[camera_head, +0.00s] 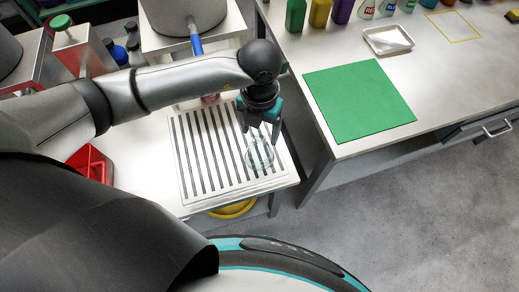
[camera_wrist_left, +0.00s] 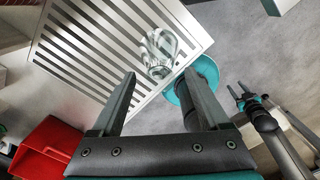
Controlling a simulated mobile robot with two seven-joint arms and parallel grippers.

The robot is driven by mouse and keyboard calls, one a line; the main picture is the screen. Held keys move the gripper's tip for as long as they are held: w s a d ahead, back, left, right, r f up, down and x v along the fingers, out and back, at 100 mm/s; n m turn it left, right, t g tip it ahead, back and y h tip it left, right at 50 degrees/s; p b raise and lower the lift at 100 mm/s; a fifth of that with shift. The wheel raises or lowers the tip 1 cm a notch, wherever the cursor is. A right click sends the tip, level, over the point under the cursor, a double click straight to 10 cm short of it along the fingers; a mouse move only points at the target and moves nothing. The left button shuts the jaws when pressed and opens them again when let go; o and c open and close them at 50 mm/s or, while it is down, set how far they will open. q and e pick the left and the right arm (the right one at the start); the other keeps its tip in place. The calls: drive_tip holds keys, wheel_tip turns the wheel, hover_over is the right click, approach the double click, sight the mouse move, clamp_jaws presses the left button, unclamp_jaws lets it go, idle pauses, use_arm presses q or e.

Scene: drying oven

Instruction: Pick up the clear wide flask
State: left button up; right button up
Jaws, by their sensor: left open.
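The clear wide flask (camera_head: 259,155) stands on the slotted metal rack near its right side, and it also shows in the left wrist view (camera_wrist_left: 159,50). It is transparent, with a rounded body. My left gripper (camera_head: 261,132) is open and empty, pointing down just above and behind the flask in the head view. In the left wrist view the two fingers of my left gripper (camera_wrist_left: 160,76) are wide apart, and the flask lies beyond their tips. My right gripper (camera_wrist_left: 239,91) shows at the right of the left wrist view, with its fingers apart and nothing between them.
The slotted rack (camera_head: 188,155) lies on a white bench. A red bin (camera_head: 91,163) is at its left. The table to the right holds a green mat (camera_head: 358,100), a white tray (camera_head: 388,40) and several bottles. A gap separates bench and table. A yellow round object (camera_head: 232,209) sits below.

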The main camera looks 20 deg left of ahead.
use_arm(q)
drive_tip(key=shift+f, duration=0.9)
clamp_jaws()
